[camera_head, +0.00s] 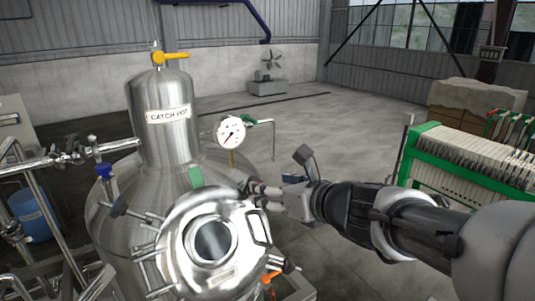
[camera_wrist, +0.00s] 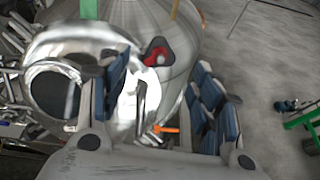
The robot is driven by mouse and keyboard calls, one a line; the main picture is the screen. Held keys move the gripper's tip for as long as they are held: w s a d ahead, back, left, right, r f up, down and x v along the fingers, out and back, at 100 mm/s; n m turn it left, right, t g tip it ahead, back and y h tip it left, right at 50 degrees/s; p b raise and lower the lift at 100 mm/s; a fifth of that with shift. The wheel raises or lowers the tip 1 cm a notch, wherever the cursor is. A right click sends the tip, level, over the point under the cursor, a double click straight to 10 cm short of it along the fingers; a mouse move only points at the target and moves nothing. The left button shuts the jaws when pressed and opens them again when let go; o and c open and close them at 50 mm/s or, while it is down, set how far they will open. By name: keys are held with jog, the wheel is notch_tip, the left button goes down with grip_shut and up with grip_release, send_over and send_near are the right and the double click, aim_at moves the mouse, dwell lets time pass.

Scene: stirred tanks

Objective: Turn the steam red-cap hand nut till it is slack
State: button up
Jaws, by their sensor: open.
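The red-cap hand nut (camera_wrist: 158,57) shows in the wrist view as a dark, lobed knob with a red centre, against the shiny tank. My gripper (camera_wrist: 163,85) is open, with blue-padded fingers left and right in that view. The nut appears between and beyond the fingertips, nearer the left finger, and nothing is seen held. In the head view my gripper (camera_head: 283,193) reaches in from the right to the right side of the round hatch (camera_head: 212,240). There the red cap is hard to make out among the metal fittings by the fingers.
The steel tank (camera_head: 120,225) carries the catch pot (camera_head: 165,110) with a yellow-handled valve (camera_head: 172,58). A pressure gauge (camera_head: 230,131) stands behind my gripper. An orange handle (camera_head: 270,277) is below the hatch. A green-framed plate press (camera_head: 460,150) stands right; floor between is clear.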

jog(key=x, duration=0.7)
jog(key=shift+w+a+f+b, duration=0.15)
jog(key=shift+w+a+b, duration=0.1)
jog(key=shift+b, duration=0.1)
jog(key=shift+c, duration=0.3)
jog(key=c, duration=1)
